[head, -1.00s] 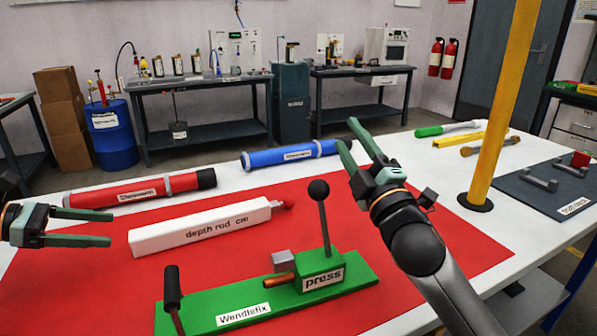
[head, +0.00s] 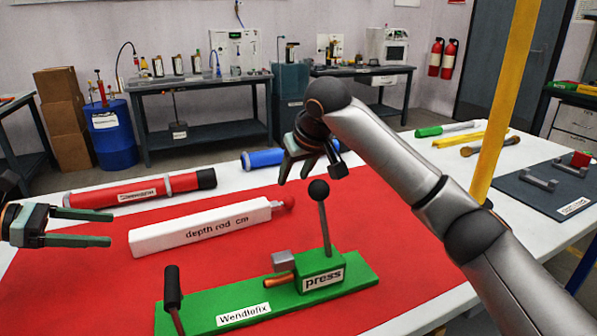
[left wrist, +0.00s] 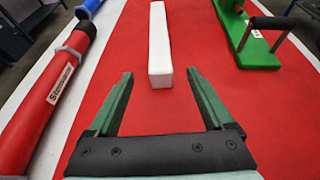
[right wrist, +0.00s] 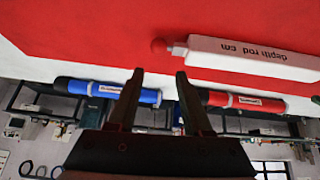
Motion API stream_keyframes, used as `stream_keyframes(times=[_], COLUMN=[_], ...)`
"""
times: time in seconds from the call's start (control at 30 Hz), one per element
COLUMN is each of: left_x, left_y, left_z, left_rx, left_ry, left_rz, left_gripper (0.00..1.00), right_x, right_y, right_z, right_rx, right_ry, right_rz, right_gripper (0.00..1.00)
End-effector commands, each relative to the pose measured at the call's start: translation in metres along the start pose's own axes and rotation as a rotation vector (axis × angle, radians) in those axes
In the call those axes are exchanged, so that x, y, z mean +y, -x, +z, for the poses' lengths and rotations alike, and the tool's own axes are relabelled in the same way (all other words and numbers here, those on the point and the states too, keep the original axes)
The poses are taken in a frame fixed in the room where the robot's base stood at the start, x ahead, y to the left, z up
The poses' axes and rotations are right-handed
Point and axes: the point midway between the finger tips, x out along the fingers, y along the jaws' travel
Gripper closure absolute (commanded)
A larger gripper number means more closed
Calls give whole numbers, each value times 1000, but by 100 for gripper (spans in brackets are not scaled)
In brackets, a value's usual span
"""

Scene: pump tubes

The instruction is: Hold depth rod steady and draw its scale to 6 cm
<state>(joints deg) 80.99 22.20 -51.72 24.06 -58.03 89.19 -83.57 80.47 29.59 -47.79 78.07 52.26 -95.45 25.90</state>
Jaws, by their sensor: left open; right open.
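My left gripper (head: 110,228) is open, just beyond the rod's left end; in the left wrist view the rod (left wrist: 160,50) lies straight ahead between and beyond the fingertips (left wrist: 158,76). My right gripper (head: 296,180) is open, above the knob and apart from it. In the right wrist view the rod (right wrist: 255,58) and knob (right wrist: 159,45) lie beyond the fingertips (right wrist: 159,72).
A green press (head: 320,278) with an upright black-knobbed lever stands in front of the rod. A red tube (head: 140,190) and a blue tube (head: 262,158) lie behind it. A yellow post (head: 505,100) rises at the right. Red mat (head: 420,235) right of the press is clear.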

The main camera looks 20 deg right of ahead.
Motion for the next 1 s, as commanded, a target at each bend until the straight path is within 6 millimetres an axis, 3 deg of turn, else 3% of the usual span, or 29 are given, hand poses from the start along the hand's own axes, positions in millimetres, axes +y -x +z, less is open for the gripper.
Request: stream_keyframes(times=[0.17, 0.33, 0.8, 1.0], left_x=[0, 0, -1, 0], left_y=[-1, -14, -100, -120], left_z=[0, 0, 0, 0], left_rx=[0, 1, 1, 0], left_ry=[0, -1, 1, 1], left_rz=[0, -2, -2, 0], left_gripper=[15, 15, 15, 15], right_x=[3, 3, 3, 3], right_y=[11, 13, 12, 12], right_z=[4, 5, 5, 5], right_rx=[-77, -90, -87, -87], right_ry=[-66, -76, -74, -74], right_rz=[6, 6, 6, 6], right_gripper=[50, 50, 50, 50])
